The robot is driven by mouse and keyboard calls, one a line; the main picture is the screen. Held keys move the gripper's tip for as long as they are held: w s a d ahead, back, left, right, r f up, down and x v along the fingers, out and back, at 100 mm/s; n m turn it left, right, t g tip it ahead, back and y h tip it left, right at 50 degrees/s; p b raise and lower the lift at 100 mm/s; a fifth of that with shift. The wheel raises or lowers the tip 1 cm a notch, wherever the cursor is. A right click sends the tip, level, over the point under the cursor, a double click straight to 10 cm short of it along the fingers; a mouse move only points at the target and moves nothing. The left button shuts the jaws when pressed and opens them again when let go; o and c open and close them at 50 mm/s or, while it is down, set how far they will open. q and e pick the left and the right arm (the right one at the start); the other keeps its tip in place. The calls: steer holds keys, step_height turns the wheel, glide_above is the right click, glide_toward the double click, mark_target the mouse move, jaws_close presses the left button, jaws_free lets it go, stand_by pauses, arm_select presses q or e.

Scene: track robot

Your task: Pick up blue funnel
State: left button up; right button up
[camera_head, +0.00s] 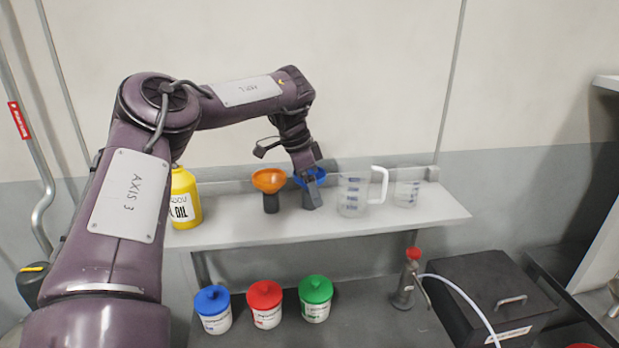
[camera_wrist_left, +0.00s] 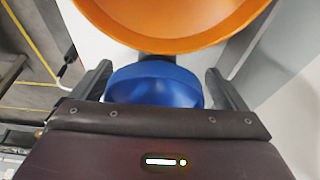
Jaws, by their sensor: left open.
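The blue funnel (camera_head: 318,174) stands on the white shelf in the head view, partly hidden behind my left gripper (camera_head: 311,190). In the left wrist view the blue funnel (camera_wrist_left: 153,84) lies between the two fingers of my left gripper (camera_wrist_left: 160,88), which is open. A finger stands on either side of the funnel's rim. I cannot tell whether either finger touches it. The funnel's lower part is hidden by the gripper body in the wrist view. My right gripper is not in view.
An orange funnel (camera_head: 269,181) stands close to the left of the blue one; it looms large in the wrist view (camera_wrist_left: 175,25). A clear measuring jug (camera_head: 353,195) stands close to the right, with a smaller beaker (camera_head: 406,194) beyond. A yellow oil bottle (camera_head: 185,198) is further left.

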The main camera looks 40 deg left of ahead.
arm_select(q)
steer(key=shift+s+d+r, duration=0.1)
steer(key=shift+s+d, duration=0.05)
steer(key=shift+c, duration=0.6)
steer(key=shift+d+r, duration=0.1)
steer(key=shift+c, duration=1.2)
steer(key=c, duration=0.7)
